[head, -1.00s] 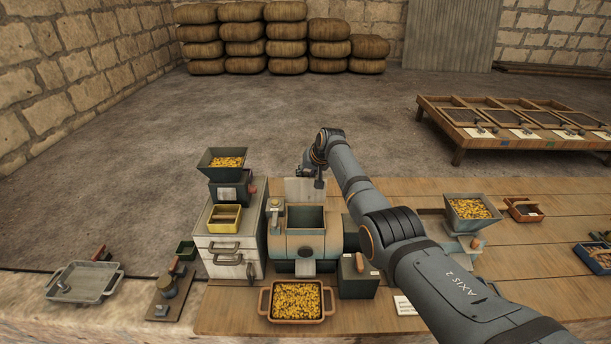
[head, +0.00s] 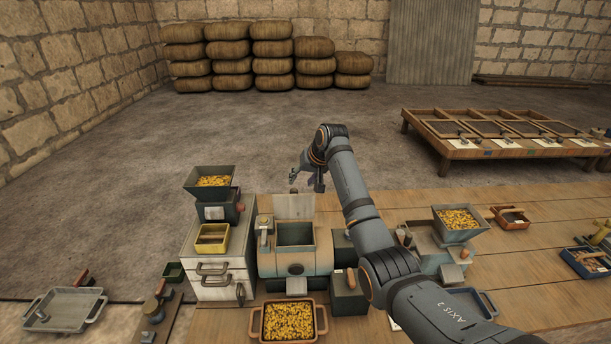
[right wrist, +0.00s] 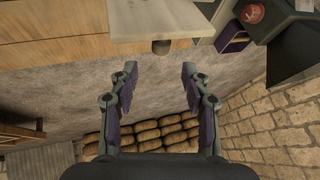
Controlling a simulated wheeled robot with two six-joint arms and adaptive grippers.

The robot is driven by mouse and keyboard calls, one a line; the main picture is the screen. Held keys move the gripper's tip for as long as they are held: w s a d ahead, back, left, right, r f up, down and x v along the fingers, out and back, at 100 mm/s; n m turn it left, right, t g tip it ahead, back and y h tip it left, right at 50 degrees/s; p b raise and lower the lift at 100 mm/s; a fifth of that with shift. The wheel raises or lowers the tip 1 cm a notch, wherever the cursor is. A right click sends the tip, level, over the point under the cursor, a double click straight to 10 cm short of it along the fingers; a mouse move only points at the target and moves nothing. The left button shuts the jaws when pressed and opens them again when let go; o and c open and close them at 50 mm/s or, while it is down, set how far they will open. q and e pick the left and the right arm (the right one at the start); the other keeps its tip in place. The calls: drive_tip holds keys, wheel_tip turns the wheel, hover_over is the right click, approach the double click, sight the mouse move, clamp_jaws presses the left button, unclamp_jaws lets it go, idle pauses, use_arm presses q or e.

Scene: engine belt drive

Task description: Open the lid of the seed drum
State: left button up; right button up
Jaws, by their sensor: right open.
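The seed drum (head: 295,263) is a cream and grey-blue body on the bench, with its square top opening showing. Its pale flat lid (head: 293,206) stands raised, roughly upright, at the back edge of the opening. My right gripper (head: 306,183) is just above and behind the lid, apart from it. In the right wrist view my gripper (right wrist: 159,68) is open and empty. The lid (right wrist: 160,20) appears ahead of the fingers there, with a dark knob (right wrist: 161,47) on its near side, beyond the fingertips. My left gripper is out of view.
A white drawer cabinet (head: 222,275) with a seed hopper (head: 212,183) stands left of the drum. A tray of seeds (head: 288,321) is in front. A dark green box (head: 349,293) and another hopper (head: 456,221) are to the right. Open floor lies behind the bench.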

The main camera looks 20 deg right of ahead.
drive_tip(key=v, duration=0.3)
idle(0.4)
